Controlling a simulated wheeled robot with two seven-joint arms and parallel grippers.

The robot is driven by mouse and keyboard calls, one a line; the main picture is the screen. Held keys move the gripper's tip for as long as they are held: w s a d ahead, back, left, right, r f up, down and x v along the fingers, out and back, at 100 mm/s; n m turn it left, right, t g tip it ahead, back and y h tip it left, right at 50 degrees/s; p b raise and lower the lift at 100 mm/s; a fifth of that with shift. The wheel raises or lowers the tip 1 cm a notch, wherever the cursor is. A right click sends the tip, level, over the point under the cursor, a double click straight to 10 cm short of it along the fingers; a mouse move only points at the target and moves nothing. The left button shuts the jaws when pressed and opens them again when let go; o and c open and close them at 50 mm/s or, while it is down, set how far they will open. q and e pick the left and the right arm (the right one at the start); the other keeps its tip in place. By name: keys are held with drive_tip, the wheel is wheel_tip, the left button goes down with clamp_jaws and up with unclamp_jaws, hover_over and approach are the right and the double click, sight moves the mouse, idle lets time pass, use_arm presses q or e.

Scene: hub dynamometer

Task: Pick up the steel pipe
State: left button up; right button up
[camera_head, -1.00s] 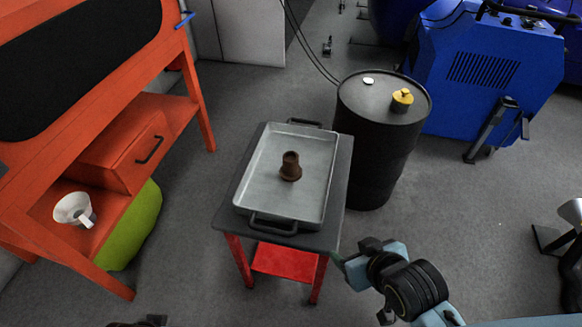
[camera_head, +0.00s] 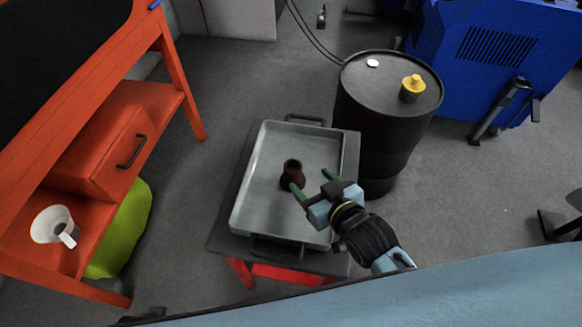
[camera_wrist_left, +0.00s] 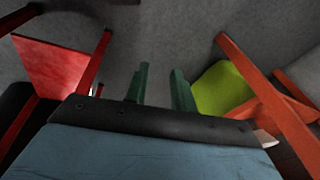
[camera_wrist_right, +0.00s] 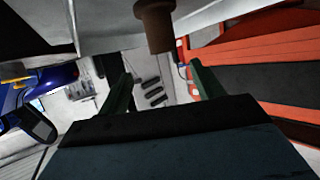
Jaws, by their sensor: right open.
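The steel pipe (camera_head: 292,172) is a short, rusty brown piece with a wider foot. It stands upright in the grey metal tray (camera_head: 258,192). My right gripper (camera_head: 313,182) is open, with its green fingers at the pipe's right side in the head view. One fingertip overlaps the pipe's lower edge there; I cannot tell whether they touch. In the right wrist view the pipe (camera_wrist_right: 157,25) shows ahead, between the lines of the open fingers (camera_wrist_right: 160,85). My left gripper (camera_wrist_left: 158,80) is open and empty in the left wrist view, low and away from the tray.
The tray rests on a dark-topped cart (camera_head: 223,235) with red legs. A black drum (camera_head: 385,125) with a yellow-capped item (camera_head: 412,88) stands behind it. An orange bench (camera_head: 110,135) with a white funnel (camera_head: 52,225) is at left. A blue machine (camera_head: 490,55) is at back right.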

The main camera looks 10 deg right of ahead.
sight(295, 169)
drive_tip(key=b+x, duration=0.1)
drive_tip(key=x, duration=0.4)
drive_tip(key=shift+f+b, duration=0.1)
drive_tip(key=shift+b, duration=0.25)
drive_tip(key=shift+b+x, duration=0.3)
drive_tip(key=shift+x, duration=0.45)
drive_tip(key=b+x, duration=0.2)
drive_tip(key=x, duration=0.1)
drive_tip(key=shift+w+a+f, duration=0.1)
drive_tip(key=shift+a+f, duration=0.1)
drive_tip(key=shift+a, duration=0.15)
drive_tip(key=shift+w+a+f, duration=0.1)
drive_tip(key=shift+w+f, duration=0.05)
drive_tip(key=shift+w, duration=0.35)
use_arm(q)
drive_tip(key=w+d+r, duration=0.3)
drive_tip(key=d+r, duration=0.2)
drive_tip(key=r, duration=0.6)
drive_tip(key=shift+d+t+h, duration=0.3)
drive_tip(key=shift+t+h, duration=0.1)
use_arm(e)
drive_tip(key=c, duration=1.3)
